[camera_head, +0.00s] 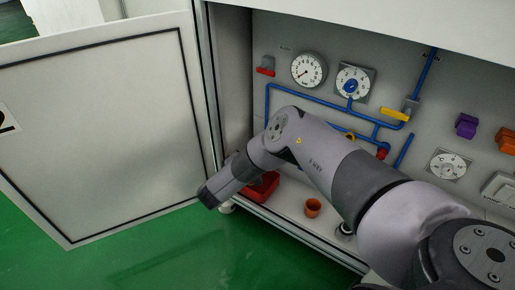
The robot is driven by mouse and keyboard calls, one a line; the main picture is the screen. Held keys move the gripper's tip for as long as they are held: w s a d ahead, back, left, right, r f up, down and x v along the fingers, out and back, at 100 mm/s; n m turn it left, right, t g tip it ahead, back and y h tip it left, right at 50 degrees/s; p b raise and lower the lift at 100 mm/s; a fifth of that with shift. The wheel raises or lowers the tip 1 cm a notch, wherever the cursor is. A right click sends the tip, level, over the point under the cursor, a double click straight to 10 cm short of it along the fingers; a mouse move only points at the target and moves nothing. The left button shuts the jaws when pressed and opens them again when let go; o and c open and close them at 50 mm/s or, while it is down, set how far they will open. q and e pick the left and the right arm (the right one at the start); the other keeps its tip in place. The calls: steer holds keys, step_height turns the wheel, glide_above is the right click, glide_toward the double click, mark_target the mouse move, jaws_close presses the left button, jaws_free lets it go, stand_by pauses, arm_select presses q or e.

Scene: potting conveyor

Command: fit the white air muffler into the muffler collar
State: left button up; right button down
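I cannot make out a white air muffler for certain. A small dark round piece with a pale rim (345,230) shows at the cabinet's front edge, partly behind my arm; I cannot tell what it is. No muffler collar can be clearly identified; an orange-brown cup-shaped piece (313,207) stands on the cabinet floor. My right arm comes in from the lower right and crosses in front of the cabinet. Its dark end, my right gripper (207,196), is by the cabinet's left front edge, beside the open door. Its fingers cannot be made out. My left gripper is not in view.
The white cabinet door (100,130) stands open at left. A red bin (264,187) sits behind my forearm on the cabinet floor. Blue pipes (300,90), two gauges (308,69) (353,83), a yellow valve handle (394,115) and a purple block (466,125) are on the back panel.

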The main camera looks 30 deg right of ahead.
steer(key=shift+w+d, duration=0.1)
steer(key=shift+d, duration=0.25)
steer(key=c, duration=1.5)
jaws_free()
steer(key=shift+c, duration=0.2)
steer(key=v, duration=1.2)
steer(key=shift+c, duration=0.3)
